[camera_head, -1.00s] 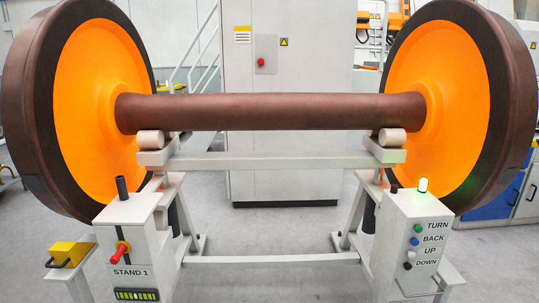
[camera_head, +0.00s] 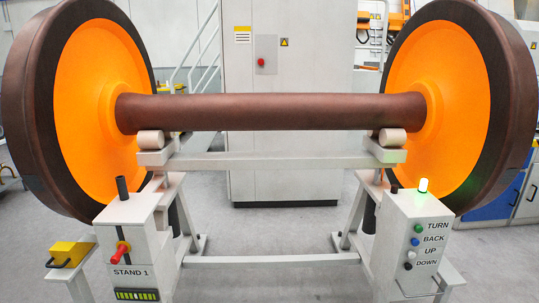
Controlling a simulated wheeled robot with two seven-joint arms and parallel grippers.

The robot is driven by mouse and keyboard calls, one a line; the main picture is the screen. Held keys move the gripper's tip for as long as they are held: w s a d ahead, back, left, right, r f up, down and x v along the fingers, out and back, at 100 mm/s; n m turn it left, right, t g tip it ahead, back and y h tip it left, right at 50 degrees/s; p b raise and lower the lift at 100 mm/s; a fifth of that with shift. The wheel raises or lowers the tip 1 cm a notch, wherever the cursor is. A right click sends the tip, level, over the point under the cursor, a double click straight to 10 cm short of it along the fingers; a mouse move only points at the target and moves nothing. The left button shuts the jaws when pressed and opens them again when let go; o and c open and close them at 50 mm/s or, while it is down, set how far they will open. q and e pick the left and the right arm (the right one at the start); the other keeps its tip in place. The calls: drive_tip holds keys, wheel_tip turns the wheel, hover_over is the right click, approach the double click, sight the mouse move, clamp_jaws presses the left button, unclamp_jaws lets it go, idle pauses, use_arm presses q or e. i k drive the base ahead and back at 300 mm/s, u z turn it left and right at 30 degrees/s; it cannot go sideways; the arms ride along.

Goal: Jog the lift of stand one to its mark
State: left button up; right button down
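Stand one holds an orange-faced wheelset (camera_head: 270,112) on its rollers (camera_head: 150,141). Its left post carries the label STAND 1 (camera_head: 130,272), a red handle (camera_head: 122,250), a black upright knob (camera_head: 122,187) and a bar display (camera_head: 137,295) with lit yellow-green segments. The control box (camera_head: 418,215) on the right has a green TURN button (camera_head: 418,229), a blue BACK button (camera_head: 414,241), a white UP button (camera_head: 411,254) and a black DOWN button (camera_head: 408,266). Neither gripper is in view.
A yellow pedal-like block (camera_head: 71,253) sits on a bracket left of the stand. A tall grey cabinet (camera_head: 290,180) with a red button (camera_head: 262,62) stands behind the axle. The floor between the stand legs is clear, apart from a low crossbar (camera_head: 270,259).

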sight(409, 267)
drive_tip(key=u, duration=0.4)
drive_tip(key=i, duration=0.95)
drive_tip(key=z, duration=0.65)
drive_tip(key=i, duration=0.95)
drive_tip(key=z, duration=1.1)
